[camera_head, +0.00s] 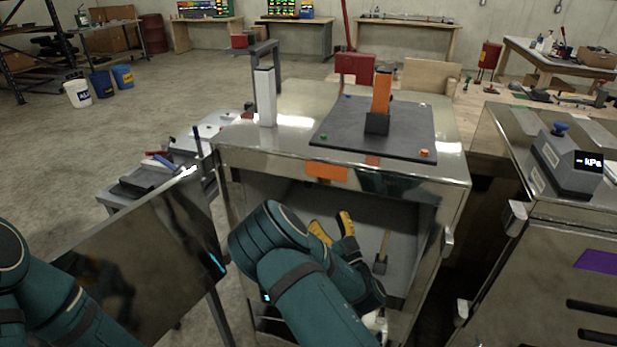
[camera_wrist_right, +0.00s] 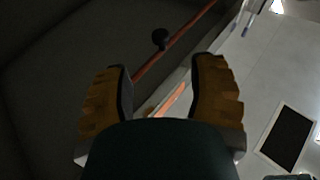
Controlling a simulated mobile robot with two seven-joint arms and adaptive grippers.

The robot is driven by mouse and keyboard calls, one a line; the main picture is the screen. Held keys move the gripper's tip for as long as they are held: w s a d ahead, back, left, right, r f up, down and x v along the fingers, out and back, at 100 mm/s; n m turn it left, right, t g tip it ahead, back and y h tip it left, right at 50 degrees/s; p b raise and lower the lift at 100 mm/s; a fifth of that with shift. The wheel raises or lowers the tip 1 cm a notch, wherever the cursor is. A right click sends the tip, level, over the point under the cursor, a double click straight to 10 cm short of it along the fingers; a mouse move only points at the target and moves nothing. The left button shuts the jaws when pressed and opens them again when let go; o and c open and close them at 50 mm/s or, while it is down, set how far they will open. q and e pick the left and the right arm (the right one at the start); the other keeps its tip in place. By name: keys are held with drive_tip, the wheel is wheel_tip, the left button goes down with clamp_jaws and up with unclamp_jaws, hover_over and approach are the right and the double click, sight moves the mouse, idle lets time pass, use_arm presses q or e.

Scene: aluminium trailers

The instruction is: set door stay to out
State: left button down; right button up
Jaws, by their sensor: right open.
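The metal cabinet (camera_head: 340,86) stands open in front of me. Its shiny door (camera_head: 140,255) is swung out to the left. My right arm reaches into the cabinet. My right gripper (camera_head: 333,228) is open inside it, with yellow fingers apart; it also shows in the wrist view (camera_wrist_right: 160,90). Beyond the fingertips, a thin orange bar runs diagonally with a black knob (camera_wrist_right: 160,39) beside it. This looks like the door stay, but I cannot tell its setting. The knob is apart from the fingers. My left arm enters at lower left; its gripper does not show.
A dark plate with an orange lever (camera_head: 381,91) and a white post (camera_head: 265,97) are on the cabinet top. A flat-ended tool (camera_head: 381,252) is inside, right of my gripper. A second cabinet with a gauge (camera_head: 568,163) stands close at right. Open floor lies at left.

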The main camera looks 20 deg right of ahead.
sight(308, 185)
drive_tip(key=x, duration=1.1)
drive_tip(key=shift+w+a+r, duration=0.1)
drive_tip(key=shift+w+r, duration=0.15)
drive_tip(key=shift+w, duration=0.05)
clamp_jaws()
